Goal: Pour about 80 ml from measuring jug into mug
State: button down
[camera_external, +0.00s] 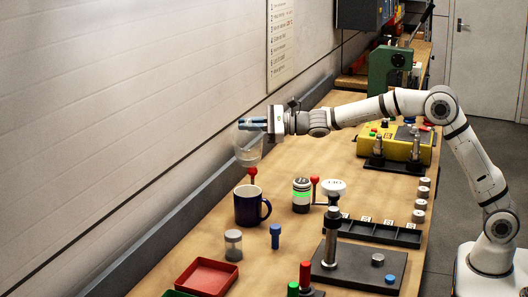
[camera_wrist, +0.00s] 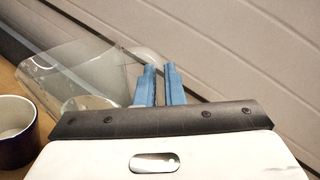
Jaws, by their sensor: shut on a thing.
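The clear measuring jug (camera_external: 248,150) is held in the air above the bench, above the dark blue mug (camera_external: 246,209). My gripper (camera_external: 252,124) is shut on the jug near its top. In the wrist view, the blue fingers (camera_wrist: 159,86) close at the jug's handle side, and the transparent jug (camera_wrist: 62,75) extends to the left. The mug (camera_wrist: 12,150) shows its pale inside at the lower left there. The mug stands upright with its handle to the right in the external view. I cannot tell the liquid level in the jug or mug.
A red-knobbed post (camera_external: 253,175) stands behind the mug. A green-lit cylinder (camera_external: 301,195) is to its right. A small clear jar (camera_external: 233,245), a blue peg (camera_external: 275,236) and a red tray (camera_external: 207,276) are in front. The wall (camera_external: 150,110) runs close on the left.

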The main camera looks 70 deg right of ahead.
jog(key=w+d+f+m+p, duration=0.1)
jog(key=w+d+f+m, duration=0.1)
jog(key=d+f+m, duration=0.2)
jog(key=shift+d+f+m, duration=0.25)
jog(key=shift+d+m, duration=0.25)
jog(key=shift+m, duration=0.8)
dwell(1.0)
